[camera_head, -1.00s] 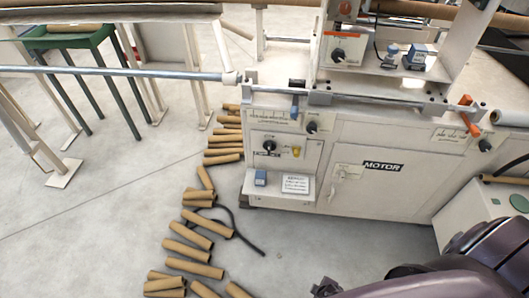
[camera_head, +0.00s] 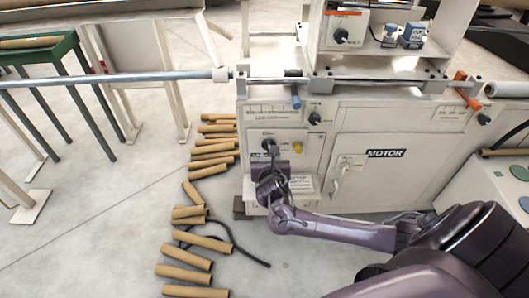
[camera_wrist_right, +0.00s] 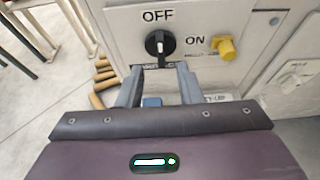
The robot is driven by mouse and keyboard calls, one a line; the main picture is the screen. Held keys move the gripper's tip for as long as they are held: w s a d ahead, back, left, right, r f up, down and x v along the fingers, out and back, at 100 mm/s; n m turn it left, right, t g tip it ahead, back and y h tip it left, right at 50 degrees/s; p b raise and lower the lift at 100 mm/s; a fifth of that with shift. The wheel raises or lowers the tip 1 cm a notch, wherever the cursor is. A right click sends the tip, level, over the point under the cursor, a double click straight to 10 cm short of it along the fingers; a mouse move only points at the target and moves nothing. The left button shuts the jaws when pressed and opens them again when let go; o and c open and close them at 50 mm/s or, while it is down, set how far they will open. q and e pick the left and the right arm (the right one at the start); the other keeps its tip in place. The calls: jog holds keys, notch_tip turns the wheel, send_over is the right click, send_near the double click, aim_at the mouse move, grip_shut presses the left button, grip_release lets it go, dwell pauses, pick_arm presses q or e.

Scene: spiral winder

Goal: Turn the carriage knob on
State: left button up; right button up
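A black rotary knob (camera_wrist_right: 160,43) with a white mark sits on the machine's lower left panel, below the word OFF; ON is printed to its right. Its white mark stands about vertical, toward OFF. In the head view the same knob (camera_head: 268,144) shows just above my right gripper (camera_head: 271,168). In the wrist view my right gripper (camera_wrist_right: 158,76) is open and empty, with its two fingers apart just below the knob. I cannot read a carriage label. My left gripper is out of view.
A yellow knob (camera_wrist_right: 225,47) sits right of the black one. Above the panel are another black knob (camera_head: 315,118) and a blue-handled lever (camera_head: 295,99). The MOTOR cabinet (camera_head: 385,180) is to the right. Cardboard tubes (camera_head: 200,243) and a black cable lie on the floor at left.

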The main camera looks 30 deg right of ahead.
pick_arm(q)
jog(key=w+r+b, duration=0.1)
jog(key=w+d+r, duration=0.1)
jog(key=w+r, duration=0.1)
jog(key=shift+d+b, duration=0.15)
jog(key=shift+b, duration=0.2)
pick_arm(e)
jog(key=x, duration=0.7)
jog(key=shift+f, duration=0.1)
jog(key=shift+c, duration=0.3)
grip_shut()
